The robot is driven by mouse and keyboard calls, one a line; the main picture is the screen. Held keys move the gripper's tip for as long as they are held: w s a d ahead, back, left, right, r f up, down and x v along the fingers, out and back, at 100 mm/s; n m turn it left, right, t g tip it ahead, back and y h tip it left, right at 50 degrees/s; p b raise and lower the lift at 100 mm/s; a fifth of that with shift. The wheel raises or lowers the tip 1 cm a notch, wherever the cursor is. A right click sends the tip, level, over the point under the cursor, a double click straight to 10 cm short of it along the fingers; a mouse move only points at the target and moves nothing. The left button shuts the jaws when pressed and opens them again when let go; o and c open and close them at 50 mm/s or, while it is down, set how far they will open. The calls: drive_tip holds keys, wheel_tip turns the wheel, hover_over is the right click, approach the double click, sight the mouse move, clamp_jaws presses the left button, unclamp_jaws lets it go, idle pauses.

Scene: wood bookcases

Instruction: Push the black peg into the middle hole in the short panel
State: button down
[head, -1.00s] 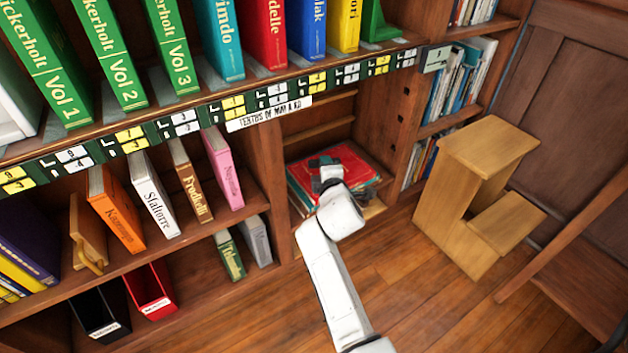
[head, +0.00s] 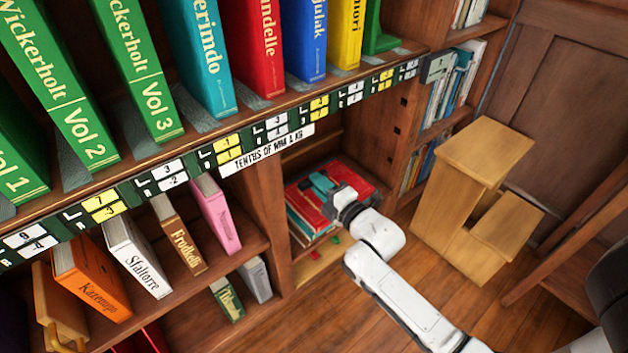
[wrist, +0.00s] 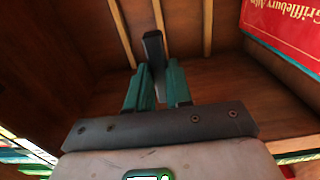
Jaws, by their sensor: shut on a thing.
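The black peg (wrist: 153,47) sticks out beyond the teal fingers of my gripper (wrist: 156,82) in the wrist view, which are shut on it. In the head view my gripper (head: 322,183) is inside the open compartment, above a stack of red books; the peg is hard to make out there. The short panel (head: 378,115) appears to be the upright wall on the compartment's right. It has dark square holes in a column, and the middle hole (head: 397,130) looks empty. My gripper is left of this panel and apart from it.
The stacked red books (head: 305,208) lie under my gripper. A red book (wrist: 288,32) is at upper right in the wrist view. A wooden step stool (head: 470,190) stands right of the bookcase. Book-filled shelves (head: 150,145) are on the left. Small red and green items lie below the stack.

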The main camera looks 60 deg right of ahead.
sight(302, 190)
idle(0.4)
drive_tip(key=shift+w+a, duration=0.2)
drive_tip(key=shift+a, duration=0.45)
drive_tip(key=shift+w+a, duration=0.2)
drive_tip(key=shift+a, duration=0.45)
drive_tip(key=shift+w+a+f, duration=0.1)
drive_tip(key=shift+a, duration=0.6)
drive_tip(key=shift+w+a+b, duration=0.3)
drive_tip(key=shift+a+b, duration=0.1)
drive_tip(key=shift+a, duration=0.3)
drive_tip(key=shift+p, duration=0.3)
drive_tip(key=shift+w+a+b, duration=0.2)
drive_tip(key=shift+a+b, duration=0.5)
drive_tip(key=shift+b, duration=0.1)
drive_tip(key=shift+w+a+b, duration=0.2)
drive_tip(key=shift+a+b, duration=0.45)
drive_tip(key=shift+b, duration=0.2)
drive_tip(key=shift+w+a+b, duration=0.2)
drive_tip(key=shift+a+b, duration=0.5)
drive_tip(key=shift+b, duration=0.1)
drive_tip(key=c, duration=0.9)
unclamp_jaws()
drive_tip(key=shift+a, duration=0.1)
drive_tip(key=shift+c, duration=0.2)
